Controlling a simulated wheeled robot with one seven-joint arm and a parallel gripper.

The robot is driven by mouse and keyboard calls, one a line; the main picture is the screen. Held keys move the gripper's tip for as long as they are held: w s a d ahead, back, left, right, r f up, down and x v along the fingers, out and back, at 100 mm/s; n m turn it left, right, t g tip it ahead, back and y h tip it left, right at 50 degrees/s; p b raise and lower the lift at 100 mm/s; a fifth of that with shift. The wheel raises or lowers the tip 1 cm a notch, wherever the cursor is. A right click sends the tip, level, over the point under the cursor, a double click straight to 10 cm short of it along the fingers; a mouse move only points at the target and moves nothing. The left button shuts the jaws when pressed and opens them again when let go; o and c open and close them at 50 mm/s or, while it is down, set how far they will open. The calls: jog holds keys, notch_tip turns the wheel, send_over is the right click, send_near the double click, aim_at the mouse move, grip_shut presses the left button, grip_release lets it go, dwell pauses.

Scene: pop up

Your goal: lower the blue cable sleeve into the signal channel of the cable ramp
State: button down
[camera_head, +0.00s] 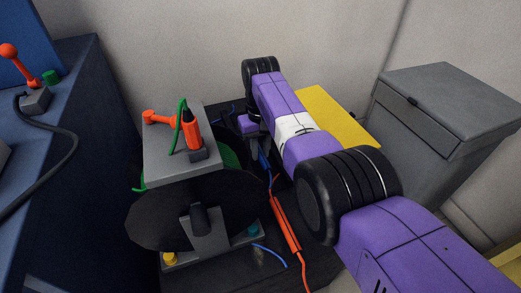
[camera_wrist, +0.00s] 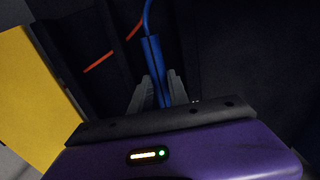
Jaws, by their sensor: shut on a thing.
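My gripper (camera_head: 255,148) is shut on the blue cable sleeve (camera_wrist: 152,58). In the wrist view the sleeve stands between my two grey fingers (camera_wrist: 159,78), with a thin blue cable leaving its far end. In the head view only a little of the blue sleeve (camera_head: 264,160) shows below my gripper. The dark cable ramp (camera_head: 325,262) lies under my arm, with a raised yellow lid (camera_head: 328,108) at its right. The wrist view also shows the lid (camera_wrist: 30,95). The signal channel is too dark to make out, and I cannot tell whether the sleeve touches it.
An orange sleeve (camera_head: 285,222) on an orange cable lies just left of my arm. A black reel (camera_head: 165,212) and a grey box (camera_head: 160,160) with an orange tool (camera_head: 190,130) stand left. A grey case (camera_head: 440,105) stands right.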

aim_at(261, 153)
jog(key=shift+f+b, duration=0.6)
jog(key=shift+f, duration=0.15)
dwell(0.3)
jog(key=c, duration=1.2)
grip_release()
jog(key=shift+o, duration=0.2)
notch_tip(261, 153, up, 8)
jog(key=p, duration=0.4)
jog(key=shift+f, duration=0.1)
jog(key=shift+s, duration=0.15)
